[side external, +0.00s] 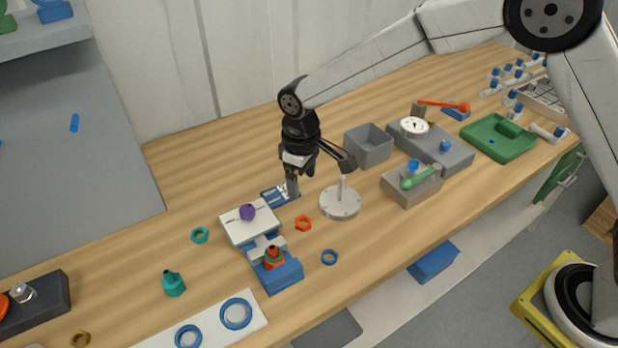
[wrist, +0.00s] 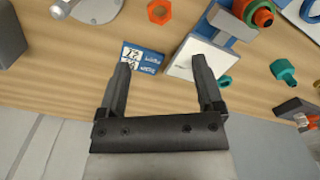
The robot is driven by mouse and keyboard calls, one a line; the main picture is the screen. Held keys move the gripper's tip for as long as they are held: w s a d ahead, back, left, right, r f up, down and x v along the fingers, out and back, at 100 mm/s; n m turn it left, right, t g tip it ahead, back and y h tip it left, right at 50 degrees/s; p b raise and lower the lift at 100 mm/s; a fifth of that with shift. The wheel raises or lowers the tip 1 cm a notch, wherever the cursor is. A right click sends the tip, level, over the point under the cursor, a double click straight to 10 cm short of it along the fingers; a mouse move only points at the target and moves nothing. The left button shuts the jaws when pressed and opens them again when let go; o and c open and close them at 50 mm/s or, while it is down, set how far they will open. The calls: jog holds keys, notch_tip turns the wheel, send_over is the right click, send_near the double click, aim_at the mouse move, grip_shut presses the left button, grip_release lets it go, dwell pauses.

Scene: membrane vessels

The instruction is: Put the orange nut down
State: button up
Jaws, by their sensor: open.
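The orange nut (side external: 303,223) lies flat on the wooden table, between the round white stand and the blue vise; it also shows at the top of the wrist view (wrist: 159,11). My gripper (side external: 296,184) is above the table, behind the nut and apart from it, near a blue-and-white card (side external: 280,194). In the wrist view my gripper (wrist: 161,62) has its two fingers wide apart with nothing held between them. The card (wrist: 143,58) and a white plate (wrist: 182,66) show beyond and between the fingers.
The white plate (side external: 238,228) carries a purple knob. The blue vise (side external: 282,277) holds a red-and-green part. The white stand (side external: 340,206) has an upright post. A blue ring (side external: 329,257) and a teal nut (side external: 200,235) lie nearby.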

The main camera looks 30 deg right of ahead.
jog(key=s+d+r+m+t, duration=0.2)
jog(key=s+d+m, duration=0.4)
jog(key=s+d, duration=1.2)
jog(key=shift+s+d+r+t, duration=0.2)
jog(key=shift+d+t, duration=0.1)
jog(key=shift+d, duration=0.95)
